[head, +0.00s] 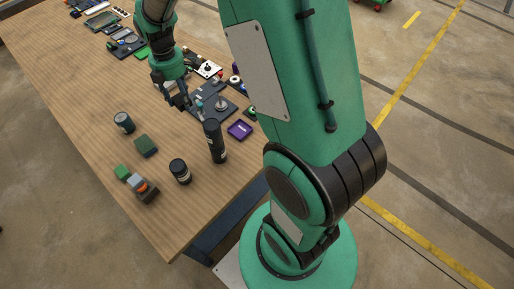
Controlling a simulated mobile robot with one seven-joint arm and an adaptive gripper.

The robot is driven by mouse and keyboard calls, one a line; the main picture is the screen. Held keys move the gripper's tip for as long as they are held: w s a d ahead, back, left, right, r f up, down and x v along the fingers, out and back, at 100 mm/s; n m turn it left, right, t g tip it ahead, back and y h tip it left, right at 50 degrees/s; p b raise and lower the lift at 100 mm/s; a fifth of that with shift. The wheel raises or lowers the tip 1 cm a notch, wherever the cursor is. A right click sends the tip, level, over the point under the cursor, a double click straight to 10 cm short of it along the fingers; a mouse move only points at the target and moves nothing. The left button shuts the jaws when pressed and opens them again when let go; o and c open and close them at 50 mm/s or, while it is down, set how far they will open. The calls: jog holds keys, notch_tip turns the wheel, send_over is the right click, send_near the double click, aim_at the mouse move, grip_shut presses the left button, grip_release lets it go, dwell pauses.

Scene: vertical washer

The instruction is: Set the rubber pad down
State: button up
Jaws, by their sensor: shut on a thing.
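My gripper (187,106) points down over the table, just left of a dark plate (205,112) with small metal parts on it. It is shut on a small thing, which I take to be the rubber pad. The pad is too small and too hidden by the fingers to make out its shape. I cannot tell whether it touches the plate or the table. A round grey metal piece (221,104) stands on the plate, right of my gripper.
A tall black cylinder (214,141) stands close in front of the plate, with a purple tray (239,130) to its right. A black jar (180,171), a dark can (124,122), a green block (146,146) and small blocks are nearer. The table's (75,95) left side is clear.

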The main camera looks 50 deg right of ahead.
jog(key=s+d+r, duration=0.1)
jog(key=s+d, duration=0.2)
jog(key=s, duration=0.5)
jog(key=s+d+r, duration=0.1)
jog(key=s+d, duration=0.3)
jog(key=s, duration=0.4)
jog(key=s+f+n+b, duration=0.1)
jog(key=s+f+b, duration=0.1)
jog(key=s, duration=1.8)
notch_tip(320, 180, down, 18)
jog(key=shift+w+a+f, duration=0.2)
jog(key=shift+a+f, duration=0.05)
jog(key=shift+a, duration=0.1)
jog(key=b, duration=0.2)
send_over(257, 144)
jog(key=s+a, duration=0.1)
jog(key=shift+s+a+f, duration=0.15)
jog(key=shift+a+f, duration=0.05)
jog(key=shift+f, duration=0.5)
jog(key=shift+f, duration=1.8)
jog(key=shift+f+b, duration=0.1)
jog(key=shift+b, duration=0.2)
